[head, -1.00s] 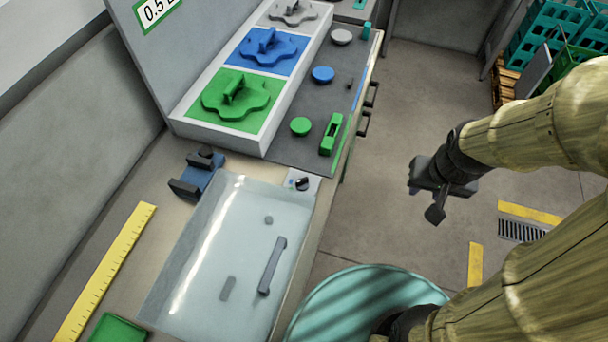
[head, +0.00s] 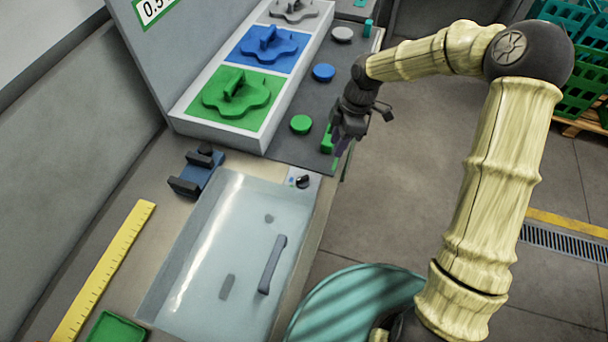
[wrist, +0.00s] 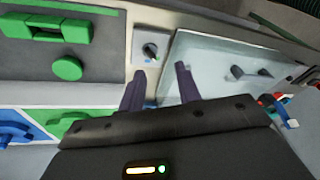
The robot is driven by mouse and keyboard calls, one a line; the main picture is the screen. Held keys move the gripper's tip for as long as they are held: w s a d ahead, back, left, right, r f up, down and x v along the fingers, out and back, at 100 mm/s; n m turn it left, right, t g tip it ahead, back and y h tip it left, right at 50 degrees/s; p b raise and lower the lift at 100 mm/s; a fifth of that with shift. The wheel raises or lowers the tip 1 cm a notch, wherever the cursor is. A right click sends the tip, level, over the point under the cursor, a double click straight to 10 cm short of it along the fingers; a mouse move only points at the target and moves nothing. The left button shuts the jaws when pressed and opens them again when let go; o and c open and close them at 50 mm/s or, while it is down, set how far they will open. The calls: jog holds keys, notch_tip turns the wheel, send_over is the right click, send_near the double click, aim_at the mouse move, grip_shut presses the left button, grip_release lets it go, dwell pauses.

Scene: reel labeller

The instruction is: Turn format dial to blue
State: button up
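The format dial (head: 303,182) is a small black knob on a light plate at the corner of the clear cover, with a small blue mark beside it. In the wrist view the dial (wrist: 150,51) lies beyond my fingertips, apart from them. My gripper (head: 340,150) is over the right edge of the bench, beside the green handle block. In the wrist view my gripper (wrist: 160,80) has its two dark fingers spread with nothing between them. Which mark the dial points to is too small to tell.
A clear cover (head: 240,250) with a grey handle lies beside the dial. Green (head: 301,124), blue (head: 324,73) and grey (head: 342,34) round buttons sit on the dark panel. A green handle block (wrist: 46,28) is close to my gripper. A teal drum (head: 350,300) stands in front.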

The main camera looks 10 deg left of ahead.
aim_at(303, 177)
jog(key=w+a+n, duration=0.1)
jog(key=a+n, duration=0.1)
jog(key=w+a+f+n+y, duration=0.1)
jog(key=n, duration=0.1)
jog(key=shift+w+a+g, duration=0.3)
jog(key=shift+w+g, duration=0.05)
jog(key=shift+g, duration=0.05)
jog(key=p+x, duration=0.5)
jog(key=x, duration=1.2)
jog(key=shift+a+f, duration=0.1)
jog(key=shift+f, duration=0.05)
jog(key=shift+c, duration=0.2)
grip_shut()
